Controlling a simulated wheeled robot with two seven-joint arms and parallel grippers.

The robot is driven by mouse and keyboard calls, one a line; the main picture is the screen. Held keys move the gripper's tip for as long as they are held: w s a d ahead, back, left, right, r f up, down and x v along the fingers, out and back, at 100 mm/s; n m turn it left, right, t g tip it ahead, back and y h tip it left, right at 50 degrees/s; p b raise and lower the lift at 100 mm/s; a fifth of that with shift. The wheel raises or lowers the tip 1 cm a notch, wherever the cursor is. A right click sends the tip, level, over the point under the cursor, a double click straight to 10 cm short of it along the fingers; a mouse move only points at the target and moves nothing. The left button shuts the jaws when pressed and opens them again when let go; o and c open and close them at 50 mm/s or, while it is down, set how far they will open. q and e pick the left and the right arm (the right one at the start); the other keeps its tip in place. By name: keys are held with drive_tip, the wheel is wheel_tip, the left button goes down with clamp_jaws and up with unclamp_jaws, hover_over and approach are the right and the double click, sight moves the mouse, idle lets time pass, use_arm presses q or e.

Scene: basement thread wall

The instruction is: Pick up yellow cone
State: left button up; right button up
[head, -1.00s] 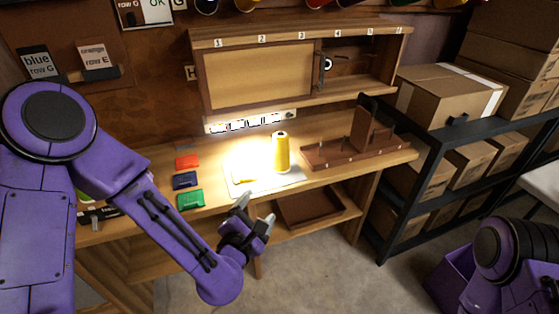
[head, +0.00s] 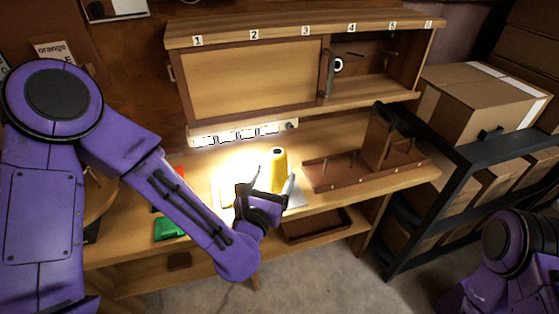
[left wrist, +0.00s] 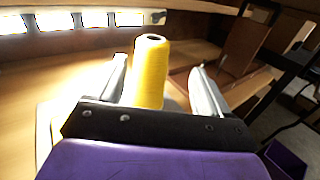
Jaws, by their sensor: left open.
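The yellow cone (head: 277,165) stands upright on a pale mat on the wooden workbench, under a bright light. My left gripper (head: 272,182) is open in front of the cone, and its body hides the cone's lower part in the head view. In the left wrist view the cone (left wrist: 151,72) shows between the two grey fingers of the left gripper (left wrist: 161,85), nearer the left finger. I cannot tell whether the fingers reach around it. The right gripper is out of view.
A brown wooden rack with pegs (head: 340,172) stands right of the cone. A label strip (head: 240,135) runs along the back under a cabinet (head: 254,80). A green item (head: 169,229) lies on the left. A black shelf with boxes (head: 470,160) is at the right.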

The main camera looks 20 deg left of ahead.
sight(276, 161)
use_arm(q)
drive_tip(key=w, duration=0.3)
drive_tip(key=shift+d+r+p, duration=0.15)
drive_tip(key=shift+r+p, duration=0.1)
drive_tip(key=shift+p, duration=0.15)
drive_tip(key=w, duration=0.2)
drive_tip(key=w+a+p, duration=0.1)
drive_tip(key=w, duration=0.1)
drive_tip(key=w+p, duration=0.1)
drive_tip(key=w, duration=0.1)
drive_tip(key=shift+a+f, duration=0.15)
drive_tip(key=shift+f, duration=0.1)
drive_tip(key=shift+w+f, duration=0.1)
drive_tip(key=shift+w, duration=0.1)
drive_tip(key=c, duration=1.4)
clamp_jaws()
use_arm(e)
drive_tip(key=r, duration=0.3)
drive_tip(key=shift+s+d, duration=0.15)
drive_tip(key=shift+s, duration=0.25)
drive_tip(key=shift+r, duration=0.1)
